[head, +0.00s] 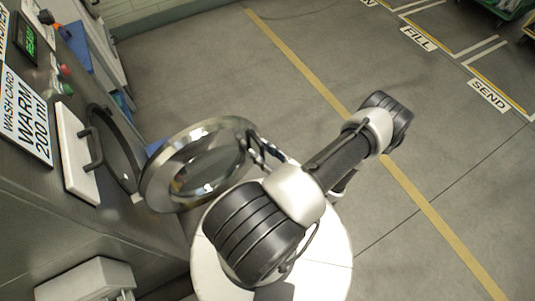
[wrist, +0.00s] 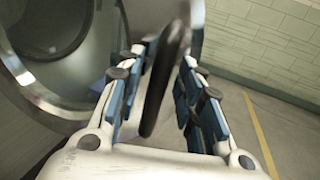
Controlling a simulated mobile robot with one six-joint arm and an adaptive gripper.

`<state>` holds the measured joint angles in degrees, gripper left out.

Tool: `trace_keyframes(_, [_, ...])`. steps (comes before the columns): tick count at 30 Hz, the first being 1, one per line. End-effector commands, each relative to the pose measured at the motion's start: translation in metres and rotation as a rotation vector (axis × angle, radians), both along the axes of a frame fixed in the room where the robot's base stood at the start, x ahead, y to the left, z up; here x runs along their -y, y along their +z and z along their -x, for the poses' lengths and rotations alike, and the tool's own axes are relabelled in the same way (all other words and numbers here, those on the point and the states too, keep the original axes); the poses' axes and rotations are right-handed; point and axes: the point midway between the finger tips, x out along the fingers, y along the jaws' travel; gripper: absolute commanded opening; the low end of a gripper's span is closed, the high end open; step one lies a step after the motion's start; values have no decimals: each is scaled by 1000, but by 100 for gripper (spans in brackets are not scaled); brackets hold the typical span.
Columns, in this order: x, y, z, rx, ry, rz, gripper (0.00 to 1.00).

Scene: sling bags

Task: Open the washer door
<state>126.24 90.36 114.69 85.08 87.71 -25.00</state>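The round washer door (head: 163,181) has a shiny metal rim and dark glass. In the head view it stands swung out from the dark round opening (head: 112,140) in the machine front. My gripper (head: 262,150) is at the door's outer side, away from the machine. In the wrist view the dark door handle (wrist: 163,80) passes between the blue-padded fingers of my gripper (wrist: 160,95). Gaps show between the handle and the pads, so the fingers look open around it. The door rim (wrist: 45,98) fills the left of that view.
A white panel with a black handle (head: 77,150) is on the machine front beside the opening. A wash card sign (head: 25,110) is above it. A light grey box (head: 88,280) is at lower left. Grey floor with a yellow line (head: 300,65) is clear to the right.

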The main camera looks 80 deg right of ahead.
Motion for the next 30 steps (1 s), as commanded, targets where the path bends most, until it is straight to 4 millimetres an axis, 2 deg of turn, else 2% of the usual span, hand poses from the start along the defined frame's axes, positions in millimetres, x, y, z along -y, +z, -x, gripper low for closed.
trace_keyframes(5, [-7,0,16,0,-6,0,34])
trace_keyframes(15, [-40,0,72,-3,-9,3,34])
trace_keyframes(19, [-51,0,89,-2,-6,2,34])
trace_keyframes(24, [-59,0,101,-2,-4,1,34])
trace_keyframes(30, [-61,0,103,-1,-1,1,34])
